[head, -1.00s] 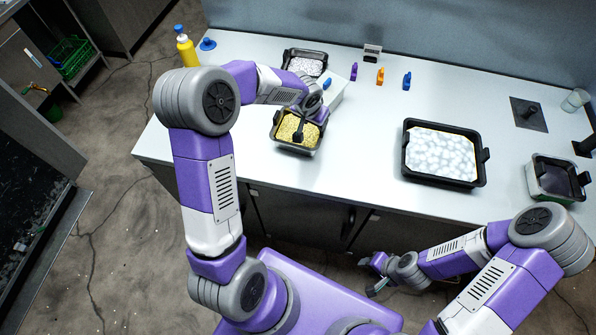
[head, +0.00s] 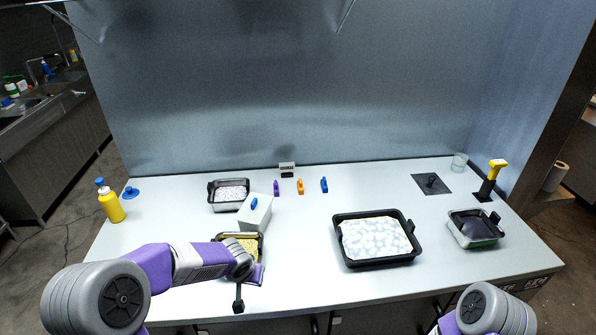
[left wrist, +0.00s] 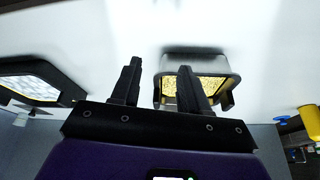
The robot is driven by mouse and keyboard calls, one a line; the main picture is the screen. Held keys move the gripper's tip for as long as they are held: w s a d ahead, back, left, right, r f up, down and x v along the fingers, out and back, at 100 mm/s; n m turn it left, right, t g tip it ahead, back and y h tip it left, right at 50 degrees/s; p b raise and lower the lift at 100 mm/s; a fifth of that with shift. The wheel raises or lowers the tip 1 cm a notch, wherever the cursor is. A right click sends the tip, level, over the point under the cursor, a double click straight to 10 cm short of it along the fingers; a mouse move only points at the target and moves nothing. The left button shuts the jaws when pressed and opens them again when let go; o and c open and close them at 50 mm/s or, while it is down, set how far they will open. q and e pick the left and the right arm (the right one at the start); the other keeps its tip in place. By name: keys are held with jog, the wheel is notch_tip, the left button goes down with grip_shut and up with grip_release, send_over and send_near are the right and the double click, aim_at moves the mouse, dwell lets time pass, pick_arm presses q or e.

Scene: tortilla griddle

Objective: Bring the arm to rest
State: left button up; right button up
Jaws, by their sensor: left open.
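My left arm (head: 200,262) reaches in from the lower left in the head view. My left gripper (head: 239,290) is near the counter's front edge, just in front of the black pan of yellow food (head: 250,243), and it partly covers that pan. In the left wrist view the two dark fingers (left wrist: 160,68) stand apart with nothing between them. The yellow-filled pan (left wrist: 208,84) shows behind the right-hand finger there. My right arm (head: 486,312) shows only a joint at the bottom right of the head view. My right gripper is out of view.
On the white counter stand a white box (head: 254,214), a small pan (head: 231,193), a large black tray (head: 343,256), a dark bin (head: 474,231) and a yellow bottle (head: 110,204). Small coloured pieces (head: 300,186) stand at the back. The counter's centre is clear.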

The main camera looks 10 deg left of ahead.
pick_arm(q)
jog(key=s+d+f+n+g+h+b, duration=0.1)
jog(key=s+d+f, duration=0.2)
jog(key=s+f, duration=0.4)
jog(key=s+d+f+n+g+h+b, duration=0.1)
jog(key=s+d+f, duration=0.3)
jog(key=s+f, duration=0.4)
jog(key=s+d+f+n+g+h+b, duration=0.1)
jog(key=s+d+f+g+h, duration=0.1)
jog(key=s+f, duration=0.5)
jog(key=x, duration=0.4)
jog(key=shift+s+d+b, duration=0.15)
jog(key=shift+s+b, duration=0.15)
jog(key=shift+b, duration=0.05)
